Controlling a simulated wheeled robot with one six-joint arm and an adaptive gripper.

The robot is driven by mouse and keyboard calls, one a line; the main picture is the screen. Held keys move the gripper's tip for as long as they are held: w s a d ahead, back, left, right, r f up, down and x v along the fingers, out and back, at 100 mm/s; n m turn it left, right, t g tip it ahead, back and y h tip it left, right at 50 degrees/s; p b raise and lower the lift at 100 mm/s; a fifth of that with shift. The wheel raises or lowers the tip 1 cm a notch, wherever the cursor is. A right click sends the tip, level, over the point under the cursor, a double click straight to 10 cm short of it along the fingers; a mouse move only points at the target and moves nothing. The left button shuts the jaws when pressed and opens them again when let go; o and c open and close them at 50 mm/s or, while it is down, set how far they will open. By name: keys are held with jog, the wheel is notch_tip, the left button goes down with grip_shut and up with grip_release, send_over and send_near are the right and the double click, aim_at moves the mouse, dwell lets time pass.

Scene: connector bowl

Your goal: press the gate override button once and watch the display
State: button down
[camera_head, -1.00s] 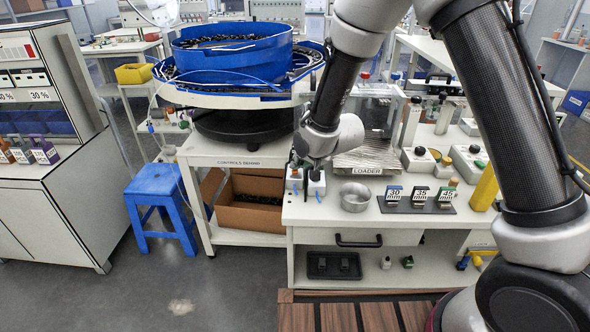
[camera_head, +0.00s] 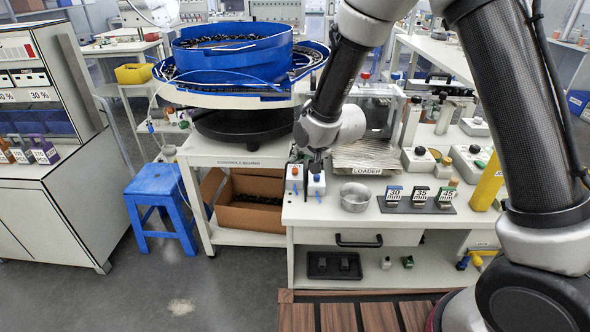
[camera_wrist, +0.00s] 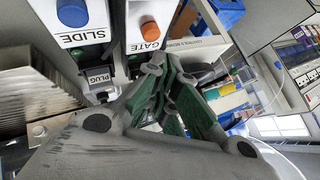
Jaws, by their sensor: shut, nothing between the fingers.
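The gate override button is an orange knob (camera_wrist: 149,29) on a white box labelled GATE; in the head view the orange top (camera_head: 295,171) shows on the left of two small boxes. Beside it, a blue button (camera_wrist: 72,12) sits on a box labelled SLIDE, and it also shows in the head view (camera_head: 317,177). My gripper (camera_head: 316,164) hangs above and behind the blue-topped box, apart from the orange button. In the wrist view its fingers (camera_wrist: 154,65) are shut together and empty, below the GATE label. I cannot make out a display.
A LOADER sign (camera_head: 367,171) is behind. The blue feeder bowl (camera_head: 232,66) stands at the back left.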

notch_tip(320, 180, up, 5)
jog(key=shift+f, duration=0.2)
dwell(0.7)
jog(key=n+g+h, duration=0.2)
jog(key=n+g, duration=0.1)
send_near(298, 171)
notch_tip(298, 171, down, 3)
jog(key=s+d+r+n+g+h, duration=0.1)
jog(key=s+d+r+n+g, duration=0.1)
jog(key=s+d, duration=0.4)
jog(key=s+d+r+m, duration=0.1)
jog(key=s+d+r, duration=0.5)
jog(key=d, duration=0.3)
jog(key=s+d+r+m+t+h, duration=0.1)
jog(key=s+d+r, duration=0.6)
jog(key=d, duration=0.2)
jog(key=s+d+r+h, duration=0.1)
jog(key=s+d+r, duration=0.5)
jog(key=d, duration=0.3)
jog(key=shift+s+d+r+m+t, duration=0.2)
jog(key=shift+s+r+m+t, duration=0.2)
jog(key=shift+s, duration=0.4)
dwell(2.0)
